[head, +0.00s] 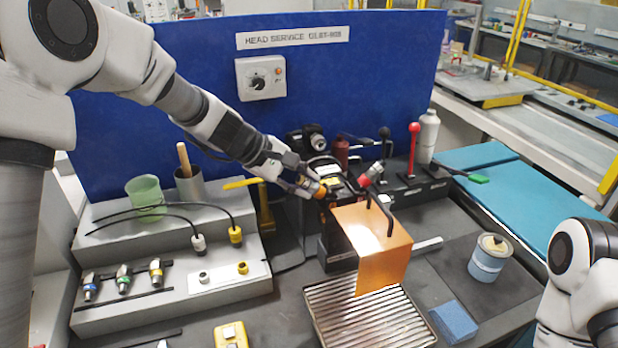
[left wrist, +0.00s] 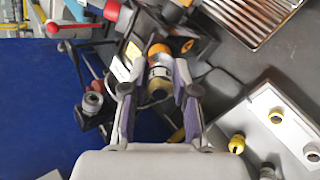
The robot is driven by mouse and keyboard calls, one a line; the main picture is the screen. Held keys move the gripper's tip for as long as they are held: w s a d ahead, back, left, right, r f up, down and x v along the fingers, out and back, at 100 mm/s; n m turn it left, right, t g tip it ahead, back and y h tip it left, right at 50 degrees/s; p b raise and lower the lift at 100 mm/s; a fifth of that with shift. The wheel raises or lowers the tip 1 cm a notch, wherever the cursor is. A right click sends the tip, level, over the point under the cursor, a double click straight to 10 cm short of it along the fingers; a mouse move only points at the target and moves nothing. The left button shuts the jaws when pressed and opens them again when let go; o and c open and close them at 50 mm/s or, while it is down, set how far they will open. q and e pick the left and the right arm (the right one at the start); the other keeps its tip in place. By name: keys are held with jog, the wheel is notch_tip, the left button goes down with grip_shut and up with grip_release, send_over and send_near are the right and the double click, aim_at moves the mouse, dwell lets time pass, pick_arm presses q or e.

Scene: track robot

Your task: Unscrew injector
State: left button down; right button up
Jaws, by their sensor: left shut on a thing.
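My left gripper (head: 308,184) reaches in from the left to the head unit on the bench. In the left wrist view, the left gripper (left wrist: 156,88) has its two fingers on either side of the injector (left wrist: 160,72), a metallic cylinder with a dark end and an orange part beyond it. The fingers are shut on it. It sits at the dark head unit (left wrist: 182,25); whether its thread is still engaged cannot be seen. In the head view the injector is mostly hidden by the gripper. My right arm shows at the lower right, its gripper out of frame.
An orange translucent plate (head: 372,250) stands in front of the unit, above a slatted metal tray (head: 368,318). A grey stepped rack (head: 170,280) holds several coloured injectors and connectors at left. A red-knobbed lever (head: 413,140) and grey bottle (head: 428,135) stand behind, right.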

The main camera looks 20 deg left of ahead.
pick_arm(q)
jog(key=shift+r+n, duration=0.1)
jog(key=shift+n, duration=0.2)
jog(key=shift+n+p, duration=0.7)
jog(key=shift+p, duration=0.1)
jog(key=n+p, duration=0.3)
jog(key=n, duration=0.1)
jog(key=shift+p, duration=0.3)
jog(key=n+p, duration=0.3)
jog(key=shift+n, duration=0.3)
jog(key=shift+n+p, duration=1.2)
jog(key=shift+n, duration=0.5)
